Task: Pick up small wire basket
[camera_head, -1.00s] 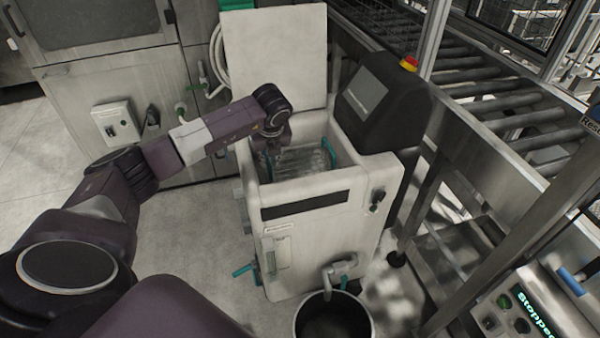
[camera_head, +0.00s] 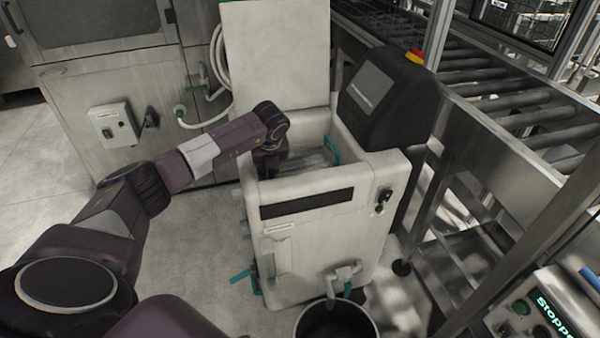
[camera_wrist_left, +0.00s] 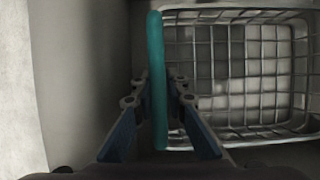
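The small wire basket (camera_head: 312,158) sits inside the white open-topped tank, with one teal handle (camera_head: 332,151) visible at its right end. In the left wrist view, the basket's grey wire mesh (camera_wrist_left: 240,75) fills the right half. A teal handle (camera_wrist_left: 157,80) runs upright in the picture at its left edge. My left gripper (camera_wrist_left: 157,84) is open, with one finger on each side of this handle. A narrow gap seems to show beside each fingertip. In the head view, my left gripper (camera_head: 270,165) reaches into the tank's left end, its fingertips hidden. My right gripper is not visible.
The white tank (camera_head: 312,240) has a raised lid (camera_head: 277,50) behind it and a dark control console (camera_head: 388,97) at its right. A round bin (camera_head: 338,325) stands in front. A roller conveyor (camera_head: 500,95) lies right; open floor is left.

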